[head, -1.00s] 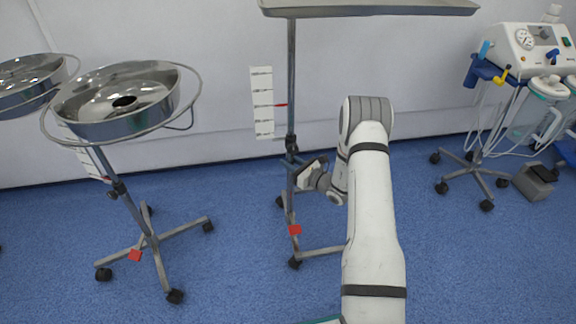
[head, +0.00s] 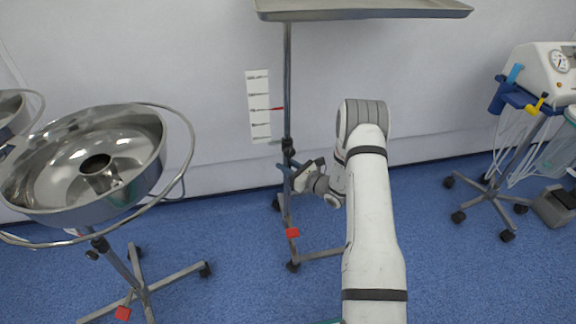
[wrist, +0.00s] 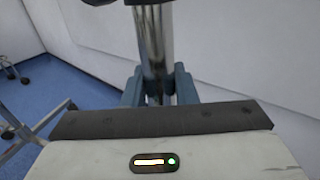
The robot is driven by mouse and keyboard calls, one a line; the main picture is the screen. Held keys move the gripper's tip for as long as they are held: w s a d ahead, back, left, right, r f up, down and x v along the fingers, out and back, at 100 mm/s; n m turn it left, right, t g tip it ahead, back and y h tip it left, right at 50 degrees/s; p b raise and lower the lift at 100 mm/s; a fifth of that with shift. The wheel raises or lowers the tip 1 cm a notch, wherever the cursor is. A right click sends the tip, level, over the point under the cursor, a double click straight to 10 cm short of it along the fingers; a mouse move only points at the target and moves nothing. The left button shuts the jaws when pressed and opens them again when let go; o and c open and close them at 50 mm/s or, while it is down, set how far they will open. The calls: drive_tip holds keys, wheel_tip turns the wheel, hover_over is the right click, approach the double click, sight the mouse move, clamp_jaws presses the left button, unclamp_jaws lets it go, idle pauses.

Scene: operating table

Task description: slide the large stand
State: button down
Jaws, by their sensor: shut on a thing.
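The large stand with a flat tray top (head: 362,13) is in the middle of the head view, near the wall. Its upright pole (head: 287,85) carries a white marked scale card (head: 258,106) with a red pointer, and its wheeled base (head: 318,253) has a red tag. My gripper (head: 287,172) is shut on the pole, below the dark collar. In the wrist view the shiny pole (wrist: 154,45) stands between the blue fingers of my gripper (wrist: 158,92). The fingertips are partly hidden by the pole and the gripper body.
A steel basin stand (head: 90,165) is close on the left, with part of another basin (head: 15,112) behind it. A medical machine on a wheeled stand (head: 540,80) is at the right. The wall is close behind; blue floor (head: 240,270) is open between the stands.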

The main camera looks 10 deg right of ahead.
drive_tip(key=shift+w+d+r, duration=0.1)
drive_tip(key=shift+w+d, duration=0.1)
drive_tip(key=c, duration=1.5)
unclamp_jaws()
drive_tip(key=shift+w, duration=0.1)
drive_tip(key=o, duration=0.3)
drive_tip(key=shift+a, duration=0.1)
drive_tip(key=shift+s, duration=0.2)
drive_tip(key=p+v, duration=0.2)
drive_tip(key=v, duration=0.5)
drive_tip(key=shift+s+d, duration=0.2)
drive_tip(key=shift+d, duration=0.05)
